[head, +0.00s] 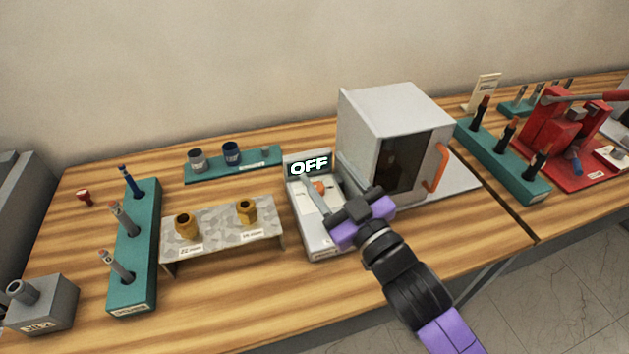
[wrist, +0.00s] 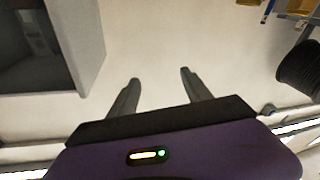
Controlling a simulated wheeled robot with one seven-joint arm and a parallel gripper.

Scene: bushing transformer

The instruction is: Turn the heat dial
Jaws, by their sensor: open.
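The heat dial (head: 319,187) is a small orange knob on a light grey control box (head: 322,240), whose display (head: 309,167) reads OFF. In the head view my gripper (head: 322,170) is open, its two grey fingers reaching over the box on either side of the dial as seen from here. I cannot tell whether they touch it. In the wrist view my gripper (wrist: 160,76) has its fingers apart with nothing between them against a pale surface. I cannot make out the dial there.
A grey oven (head: 385,120) with an orange handle (head: 440,167) stands just right of the control box. A speckled stand (head: 215,228) with brass fittings is at the left. Teal racks and a red press (head: 570,130) stand further off. The front of the wooden bench is clear.

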